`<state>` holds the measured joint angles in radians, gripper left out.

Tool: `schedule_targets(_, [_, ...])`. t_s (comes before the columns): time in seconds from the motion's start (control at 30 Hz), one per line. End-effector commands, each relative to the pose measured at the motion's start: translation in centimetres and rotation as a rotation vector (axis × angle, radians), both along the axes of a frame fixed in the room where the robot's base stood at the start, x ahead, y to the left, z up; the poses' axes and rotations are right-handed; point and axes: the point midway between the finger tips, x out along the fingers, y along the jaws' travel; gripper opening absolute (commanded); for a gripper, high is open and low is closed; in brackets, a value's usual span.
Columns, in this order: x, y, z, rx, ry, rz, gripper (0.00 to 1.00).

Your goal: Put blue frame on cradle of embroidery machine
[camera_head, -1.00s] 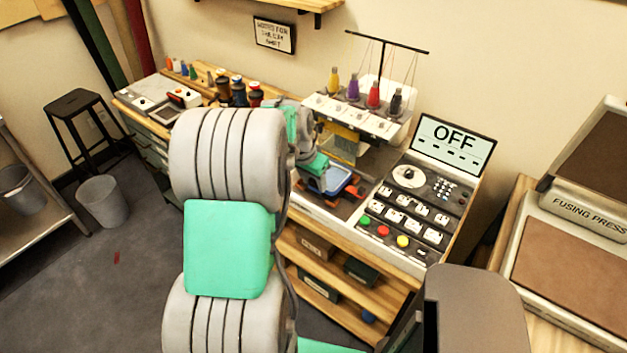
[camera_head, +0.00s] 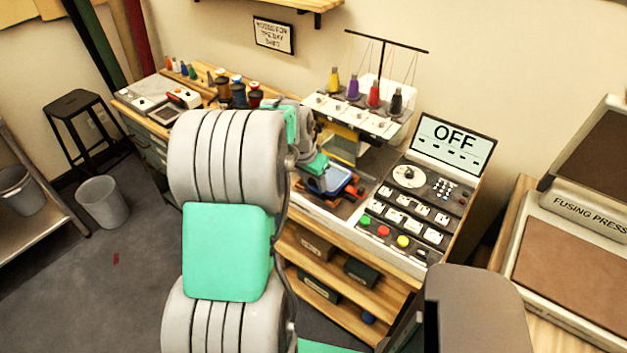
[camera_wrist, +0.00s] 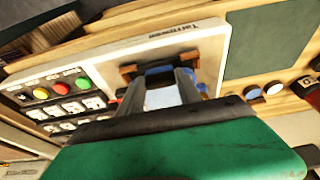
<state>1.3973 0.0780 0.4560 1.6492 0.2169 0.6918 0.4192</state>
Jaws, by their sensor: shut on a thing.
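The blue frame (camera_head: 337,180) is at the front of the embroidery machine (camera_head: 356,121), over the cradle area below the needle head. In the wrist view the blue frame (camera_wrist: 161,98) shows between the dark fingers of my gripper (camera_wrist: 169,80), which is shut on it. The cradle's brown-orange blocks (camera_wrist: 190,57) show just past the fingertips, close to the frame. I cannot tell whether the frame touches or rests on the cradle. My gripper (camera_head: 318,177) is partly hidden by my arm in the head view.
The control panel (camera_head: 408,210) with coloured buttons lies right of the cradle, with a screen (camera_head: 454,146) reading OFF. Thread cones (camera_head: 374,95) stand on the machine head above. Spools (camera_head: 238,94) are at the left. A fusing press (camera_head: 585,213) stands far right.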

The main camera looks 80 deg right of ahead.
Motion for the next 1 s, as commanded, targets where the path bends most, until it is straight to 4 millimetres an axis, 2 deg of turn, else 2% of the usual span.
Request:
schedule_targets(0.5, [0.0,0.0,-1.2,0.000,0.000,0.000,0.06])
schedule_targets(1.0, [0.0,0.0,-1.4,0.000,0.000,0.000,0.06])
